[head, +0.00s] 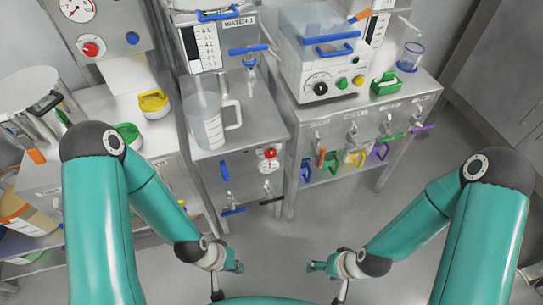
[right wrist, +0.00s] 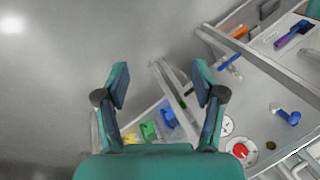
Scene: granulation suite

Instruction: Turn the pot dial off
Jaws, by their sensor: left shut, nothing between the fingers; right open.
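Several dials show, and I cannot tell for sure which is the pot dial. A red dial (head: 270,153) sits on the front of the middle steel cabinet, above a small white gauge (head: 266,168). It also shows low in the right wrist view (right wrist: 240,151). A black dial (head: 320,88) is on the white machine at the right. Another red dial (head: 91,48) is on the upper left panel. My left gripper (head: 234,267) is shut and empty, low in front of the cabinets. My right gripper (head: 318,267) is open and empty. Both are apart from every dial.
A clear measuring jug (head: 208,122) stands on the middle cabinet (head: 243,150). A green-and-white pot (head: 130,136) and a yellow one (head: 153,103) stand at the left. The floor (head: 400,200) at right is clear.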

